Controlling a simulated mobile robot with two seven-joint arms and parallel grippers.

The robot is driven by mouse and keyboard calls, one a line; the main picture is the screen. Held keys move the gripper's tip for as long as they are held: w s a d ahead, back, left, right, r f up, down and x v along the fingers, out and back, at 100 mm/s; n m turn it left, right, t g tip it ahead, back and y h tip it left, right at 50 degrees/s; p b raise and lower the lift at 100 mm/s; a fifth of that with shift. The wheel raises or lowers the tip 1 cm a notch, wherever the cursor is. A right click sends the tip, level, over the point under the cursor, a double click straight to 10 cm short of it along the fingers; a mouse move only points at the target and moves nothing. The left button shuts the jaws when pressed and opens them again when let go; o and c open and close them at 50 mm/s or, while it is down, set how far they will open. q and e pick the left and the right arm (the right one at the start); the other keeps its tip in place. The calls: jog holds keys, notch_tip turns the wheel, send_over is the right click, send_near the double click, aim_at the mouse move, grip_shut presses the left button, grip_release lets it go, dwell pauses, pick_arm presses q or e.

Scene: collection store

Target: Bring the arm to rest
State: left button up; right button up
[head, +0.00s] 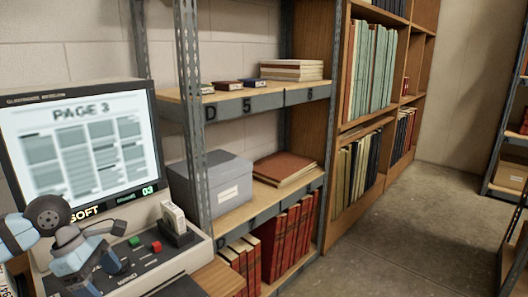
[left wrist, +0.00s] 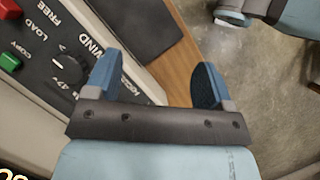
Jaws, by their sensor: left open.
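My left arm comes in from the lower left of the head view, bent in front of the microfilm reader (head: 85,150). My left gripper (head: 112,265) is over the reader's control panel (head: 150,262). In the left wrist view the left gripper (left wrist: 155,78) has its two blue fingers spread apart with nothing between them. Below them lie the panel's edge, with a dial and red and green buttons, and a strip of brown wood. My right gripper does not show clearly in either view.
A metal shelf (head: 262,100) holds a grey box (head: 212,180), flat books and red volumes. A small boxed item (head: 174,218) stands at the panel's right. Wooden bookcases (head: 345,205) stand behind. The concrete floor (head: 420,215) at right is clear.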

pick_arm(q)
jog(key=s+d+f+n+t+h, duration=0.1)
jog(key=s+d+n+t+h, duration=0.25)
jog(key=d+n+h, duration=0.6)
jog(key=s+d+f+n+t+h, duration=0.15)
jog(key=d+n+t+h, duration=0.4)
jog(key=d+n, duration=0.65)
jog(key=s+a+f+n+t+y, duration=0.1)
jog(key=s+f+n+y, duration=0.35)
jog(key=f+n, duration=0.35)
jog(key=s+a+f+n+t+y, duration=0.1)
jog(key=s+a+f+n+y, duration=0.15)
jog(key=f+n+y, duration=0.6)
jog(key=s+a+f+n+y, duration=0.1)
jog(key=s+f+n+y, duration=0.3)
jog(key=n, duration=0.8)
notch_tip(320, 180, up, 16)
jog(key=s+a+p, duration=0.1)
jog(key=s+p, duration=0.1)
jog(key=p, duration=2.4)
jog(key=shift+s+a+h, duration=0.25)
jog(key=shift+a+h, duration=0.05)
jog(key=shift+a, duration=0.05)
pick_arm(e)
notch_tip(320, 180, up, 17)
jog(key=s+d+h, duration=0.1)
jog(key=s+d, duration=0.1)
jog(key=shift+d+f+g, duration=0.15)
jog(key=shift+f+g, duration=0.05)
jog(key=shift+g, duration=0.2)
